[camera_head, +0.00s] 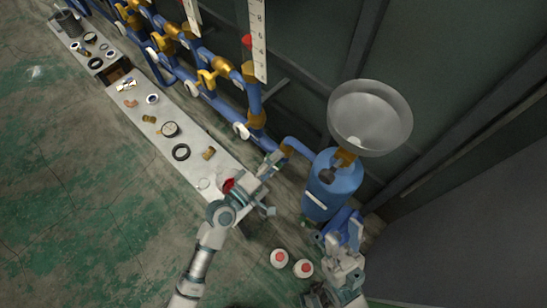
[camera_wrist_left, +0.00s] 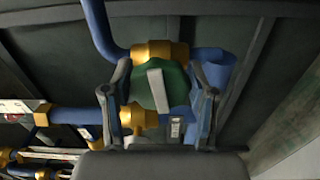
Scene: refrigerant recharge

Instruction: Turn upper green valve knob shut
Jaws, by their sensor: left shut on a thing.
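The green valve knob (camera_wrist_left: 176,82) is in the middle of the left wrist view, with a pale grey bar across its face. It sits below a brass fitting (camera_wrist_left: 160,51) on a blue pipe. My left gripper (camera_wrist_left: 160,80) has one finger on each side of the knob and is shut on it. In the head view my left gripper (camera_head: 275,161) is at the pipe end left of the blue tank (camera_head: 332,188), and it hides the knob. My right gripper (camera_head: 342,236) is low, below the tank; its fingers are hard to make out.
A metal funnel (camera_head: 370,118) stands over the tank. Blue pipes with brass valves (camera_head: 215,75) run along the wall. A long bench (camera_head: 190,140) holds several small parts. Two white round things with red centres (camera_head: 279,258) (camera_head: 303,268) are near my right arm. Open floor lies left.

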